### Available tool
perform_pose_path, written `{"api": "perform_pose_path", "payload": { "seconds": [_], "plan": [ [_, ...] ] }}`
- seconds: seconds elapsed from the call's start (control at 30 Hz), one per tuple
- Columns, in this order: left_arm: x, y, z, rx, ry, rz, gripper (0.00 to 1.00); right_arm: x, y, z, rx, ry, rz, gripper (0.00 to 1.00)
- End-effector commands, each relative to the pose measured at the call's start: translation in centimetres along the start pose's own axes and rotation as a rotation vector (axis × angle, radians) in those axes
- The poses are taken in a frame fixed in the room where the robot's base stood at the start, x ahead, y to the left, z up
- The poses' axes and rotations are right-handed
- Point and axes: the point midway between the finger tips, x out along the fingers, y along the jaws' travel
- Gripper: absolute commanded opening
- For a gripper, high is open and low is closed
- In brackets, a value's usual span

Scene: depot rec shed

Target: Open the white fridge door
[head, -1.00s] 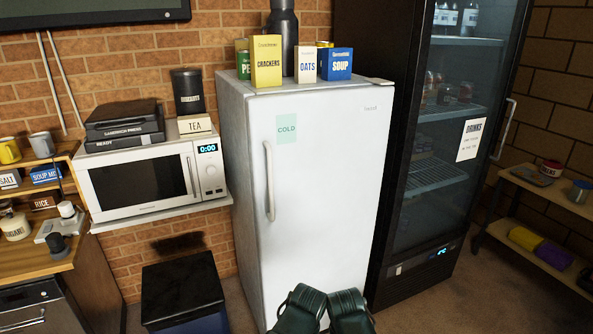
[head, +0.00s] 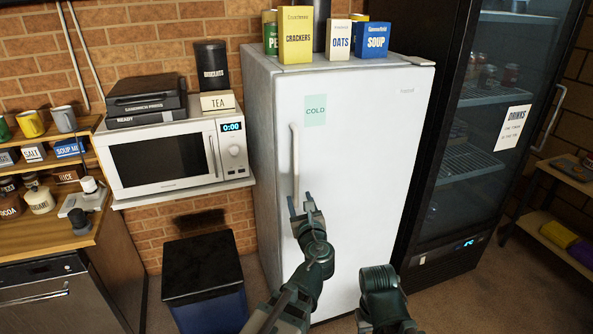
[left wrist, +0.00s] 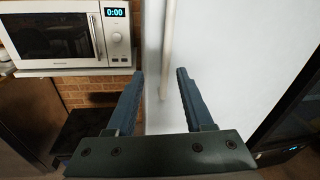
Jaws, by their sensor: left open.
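The white fridge (head: 371,150) stands upright with its door shut and a pale green COLD label on it. Its long vertical handle (head: 295,160) runs along the left side of the door. My left gripper (head: 301,204) is open, in front of the lower part of the handle in the head view. In the left wrist view the handle (left wrist: 168,50) appears ahead, between the two open fingers (left wrist: 158,76), and I cannot tell whether they touch it. My right arm shows at the bottom of the head view, but its jaws cannot be made out.
A microwave (head: 165,160) sits on a shelf left of the fridge, above a dark bin (head: 203,270). A black drinks cooler (head: 470,150) stands close on the right. Boxes, including crackers (head: 296,35), stand on the fridge top. Floor shows in front.

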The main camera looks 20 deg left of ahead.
Motion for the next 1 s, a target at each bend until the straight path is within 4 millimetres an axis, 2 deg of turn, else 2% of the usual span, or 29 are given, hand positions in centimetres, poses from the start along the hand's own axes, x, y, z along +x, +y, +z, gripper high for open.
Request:
{"api": "perform_pose_path", "payload": {
  "seconds": [0.13, 0.37, 0.47, 0.8, 1.0],
  "plan": [
    [0.2, -0.9, 0.9, 0.141, -0.042, -0.047, 0.52, 0.0, 0.0, 0.0, 0.000, 0.000, 0.000, 0.50],
    [0.8, -1.1, 1.0, 0.163, -0.048, -0.054, 0.52, 0.0, 0.0, 0.0, 0.000, 0.000, 0.000, 0.50],
    [2.2, -1.2, 1.1, 0.162, -0.048, -0.051, 0.52, 0.0, 0.0, 0.0, 0.000, 0.000, 0.000, 0.50],
    [9.1, -1.6, 1.4, 0.159, -0.047, -0.050, 0.52, 0.0, 0.0, 0.0, 0.000, 0.000, 0.000, 0.50],
    [12.2, -1.8, 1.5, 0.159, -0.047, -0.051, 0.52, 0.0, 0.0, 0.0, 0.000, 0.000, 0.000, 0.50]
  ]
}}
